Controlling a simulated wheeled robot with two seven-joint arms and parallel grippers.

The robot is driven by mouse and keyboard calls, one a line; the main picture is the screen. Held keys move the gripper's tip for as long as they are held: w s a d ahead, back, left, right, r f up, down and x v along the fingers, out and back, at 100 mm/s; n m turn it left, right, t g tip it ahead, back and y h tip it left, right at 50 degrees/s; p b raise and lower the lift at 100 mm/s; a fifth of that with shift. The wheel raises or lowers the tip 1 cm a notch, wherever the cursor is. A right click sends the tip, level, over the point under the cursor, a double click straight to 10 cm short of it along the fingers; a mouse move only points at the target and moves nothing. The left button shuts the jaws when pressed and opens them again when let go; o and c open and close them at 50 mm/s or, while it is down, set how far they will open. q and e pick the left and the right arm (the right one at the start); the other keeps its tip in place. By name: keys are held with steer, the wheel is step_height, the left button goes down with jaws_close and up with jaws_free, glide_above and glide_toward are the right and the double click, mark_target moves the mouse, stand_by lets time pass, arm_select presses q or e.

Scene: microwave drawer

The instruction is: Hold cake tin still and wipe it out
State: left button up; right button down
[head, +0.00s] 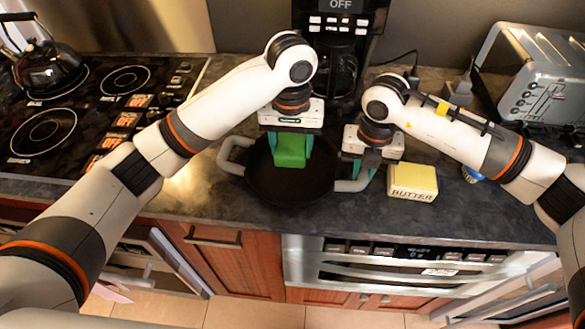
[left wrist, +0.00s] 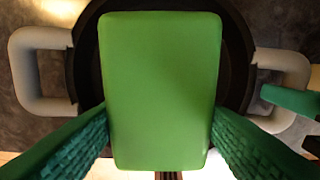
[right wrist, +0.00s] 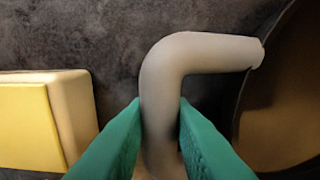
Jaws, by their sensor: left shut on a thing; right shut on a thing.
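The cake tin (head: 262,188) is a round dark pan with two grey loop handles, on the dark counter. My left gripper (head: 291,160) is shut on a green block-shaped sponge (head: 290,150) and holds it over the tin's inside. In the left wrist view the sponge (left wrist: 160,90) hides most of the tin's middle; whether it touches the bottom cannot be told. My right gripper (head: 358,175) is shut on the tin's right handle (head: 352,186). In the right wrist view that handle (right wrist: 160,110) lies between the two green fingers, and the tin's dark wall (right wrist: 255,115) shows at right.
A yellow butter box (head: 413,182) stands just right of the right gripper. A blue-rimmed item (head: 472,174) sits farther right. A toaster (head: 535,75), a coffee maker (head: 340,60) and a stove with a kettle (head: 48,66) surround the counter. The counter's front edge is close to the tin.

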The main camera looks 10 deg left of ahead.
arm_select(q)
steer(key=a, duration=0.9)
stand_by(0.3)
arm_select(e)
steer(key=c, duration=0.6)
jaws_free()
steer(key=shift+o, duration=0.2)
arm_select(q)
steer(key=shift+r, duration=0.1)
arm_select(e)
steer(key=shift+r, duration=0.2)
arm_select(q)
steer(key=shift+r+p, duration=1.6)
steer(key=shift+p, duration=0.15)
arm_select(e)
steer(key=shift+r, duration=3.35)
steer(key=o, duration=0.6)
steer(key=shift+c, duration=0.2)
